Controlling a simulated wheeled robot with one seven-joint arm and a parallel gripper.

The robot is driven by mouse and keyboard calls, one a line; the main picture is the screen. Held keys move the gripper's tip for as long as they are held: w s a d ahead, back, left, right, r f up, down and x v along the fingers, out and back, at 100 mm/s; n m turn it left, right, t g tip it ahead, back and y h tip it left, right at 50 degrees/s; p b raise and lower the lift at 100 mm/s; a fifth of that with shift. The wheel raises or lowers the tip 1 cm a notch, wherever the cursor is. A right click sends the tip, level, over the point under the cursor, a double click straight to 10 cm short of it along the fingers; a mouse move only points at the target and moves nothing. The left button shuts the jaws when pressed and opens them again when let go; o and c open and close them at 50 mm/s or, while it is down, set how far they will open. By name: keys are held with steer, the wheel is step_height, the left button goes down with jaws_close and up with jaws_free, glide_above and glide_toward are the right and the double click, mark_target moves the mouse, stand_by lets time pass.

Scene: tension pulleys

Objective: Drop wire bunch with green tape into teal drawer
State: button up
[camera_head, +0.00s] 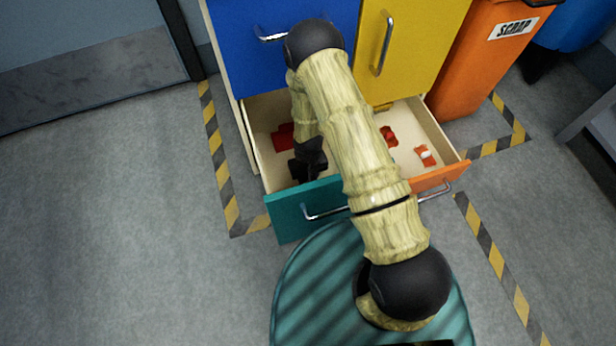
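The teal drawer (287,216) is pulled open at the bottom left of the cabinet, its pale inside partly hidden by my arm. My dark gripper (306,172) points down over or inside this drawer, near its front. The view does not show clearly whether its fingers are open or shut, or whether they hold anything. I cannot make out a wire bunch with green tape. Red items (283,136) lie in the teal drawer behind my gripper.
An orange drawer (436,178) is open on the right, holding a red item (389,136) and a red-and-white item (425,155). Blue (240,50) and yellow (425,45) cabinet fronts stand above. An orange scrap bin (475,70) stands right. The floor at left is clear.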

steer(key=shift+f, duration=0.6)
steer(key=o, duration=1)
steer(key=shift+r, duration=0.15)
step_height(320, 180, up, 13)
steer(key=p, duration=0.8)
steer(key=d+r+m+t, duration=0.1)
steer(key=d+r, duration=0.2)
steer(key=r, duration=0.6)
steer(key=d+r+m, duration=0.1)
steer(key=d+r, duration=0.3)
steer(key=r, duration=0.6)
steer(key=s+d+r, duration=0.3)
steer(key=s+r, duration=0.1)
steer(key=r, duration=0.2)
steer(key=s+d+r+m+t, duration=0.1)
steer(key=s+d+r, duration=0.2)
steer(key=s+r, duration=0.2)
steer(key=shift+s+r+t, duration=0.25)
steer(key=shift+r+t, duration=0.05)
steer(key=shift+r, duration=0.35)
